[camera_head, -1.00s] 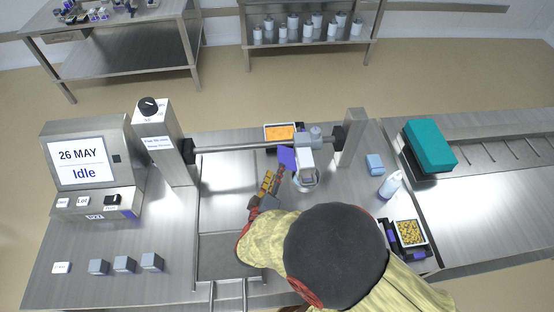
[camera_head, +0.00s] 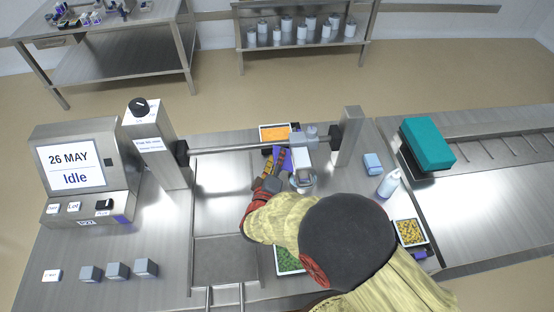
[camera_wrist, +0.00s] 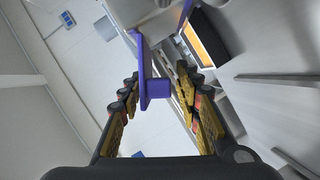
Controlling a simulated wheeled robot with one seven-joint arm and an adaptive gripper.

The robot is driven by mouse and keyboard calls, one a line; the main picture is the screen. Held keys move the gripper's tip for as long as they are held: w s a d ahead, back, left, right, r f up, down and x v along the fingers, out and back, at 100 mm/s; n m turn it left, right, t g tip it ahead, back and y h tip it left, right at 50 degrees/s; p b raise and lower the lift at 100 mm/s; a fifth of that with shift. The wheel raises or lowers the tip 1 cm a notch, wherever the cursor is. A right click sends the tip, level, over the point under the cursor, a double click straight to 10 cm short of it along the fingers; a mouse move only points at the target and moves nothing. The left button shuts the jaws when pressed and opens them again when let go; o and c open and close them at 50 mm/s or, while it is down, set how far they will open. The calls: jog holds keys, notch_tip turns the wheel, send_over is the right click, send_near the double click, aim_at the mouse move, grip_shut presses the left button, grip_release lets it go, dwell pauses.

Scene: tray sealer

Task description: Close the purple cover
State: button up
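The purple cover (camera_head: 281,158) sits below the horizontal bar of the sealer, right of its middle. It is partly hidden by my gripper in the head view. In the wrist view the purple cover (camera_wrist: 146,70) shows as a thin panel with a small tab, between my gripper's fingers. My gripper (camera_head: 272,166) reaches up to the cover from the front. In the wrist view the fingers of my gripper (camera_wrist: 160,85) stand apart, the left one close to the panel, with a gap on the right. Contact is unclear.
A tray of orange food (camera_head: 275,132) lies behind the bar. A green-filled tray (camera_head: 289,259) is partly hidden under my arm. A white bottle (camera_head: 389,184), a blue block (camera_head: 373,163) and a tray of yellow pieces (camera_head: 410,233) stand to the right. The screen (camera_head: 70,166) reads Idle.

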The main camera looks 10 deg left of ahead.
jog(key=shift+c, duration=1.2)
jog(key=shift+f, duration=0.1)
grip_shut()
